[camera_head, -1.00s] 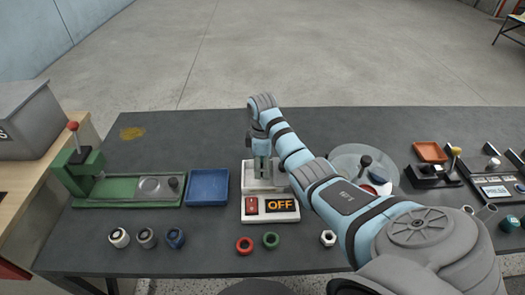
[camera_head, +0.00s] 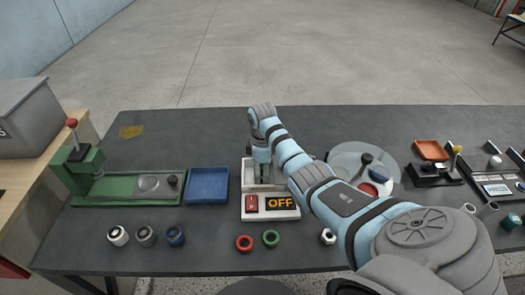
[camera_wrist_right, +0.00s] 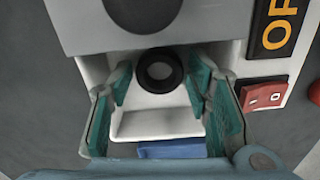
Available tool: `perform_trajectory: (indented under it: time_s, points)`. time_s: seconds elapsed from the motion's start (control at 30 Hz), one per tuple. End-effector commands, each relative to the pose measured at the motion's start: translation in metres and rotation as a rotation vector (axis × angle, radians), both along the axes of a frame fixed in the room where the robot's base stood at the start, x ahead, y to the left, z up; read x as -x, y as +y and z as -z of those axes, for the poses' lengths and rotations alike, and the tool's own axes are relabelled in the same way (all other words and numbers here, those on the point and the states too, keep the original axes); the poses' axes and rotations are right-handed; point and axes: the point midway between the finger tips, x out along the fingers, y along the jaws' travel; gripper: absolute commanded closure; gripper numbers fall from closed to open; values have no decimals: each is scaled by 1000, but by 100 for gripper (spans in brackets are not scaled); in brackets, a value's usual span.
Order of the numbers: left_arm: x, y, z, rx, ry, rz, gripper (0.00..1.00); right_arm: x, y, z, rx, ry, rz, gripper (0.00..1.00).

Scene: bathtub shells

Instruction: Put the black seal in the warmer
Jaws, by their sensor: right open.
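The warmer (camera_head: 271,214) is a white box with a red switch and an orange OFF display, at the middle of the table. The black seal (camera_wrist_right: 160,70) is a small ring lying flat on the warmer's white inner floor, as the right wrist view shows. My right gripper (camera_wrist_right: 158,92) is open, with its teal finger pads on either side of the seal and apart from it. In the head view my right gripper (camera_head: 262,166) points down into the warmer and hides the seal. My left gripper is not in view.
A blue tray (camera_head: 208,185) and a green press (camera_head: 125,189) stand left of the warmer. A round glass plate (camera_head: 345,160) is to the right.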

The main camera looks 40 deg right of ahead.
Motion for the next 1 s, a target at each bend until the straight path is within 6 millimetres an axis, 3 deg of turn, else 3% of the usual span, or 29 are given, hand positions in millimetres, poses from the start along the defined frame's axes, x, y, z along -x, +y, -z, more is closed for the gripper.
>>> perform_trajectory:
  time_s: [0.43,0.57,1.0]
  points:
    - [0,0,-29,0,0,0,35,-1,-1,-110,-1,-4,2,55]
    - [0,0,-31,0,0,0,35,-1,-1,-119,-1,-1,2,55]
    - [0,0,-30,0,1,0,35,-1,0,-119,-1,-1,2,55]
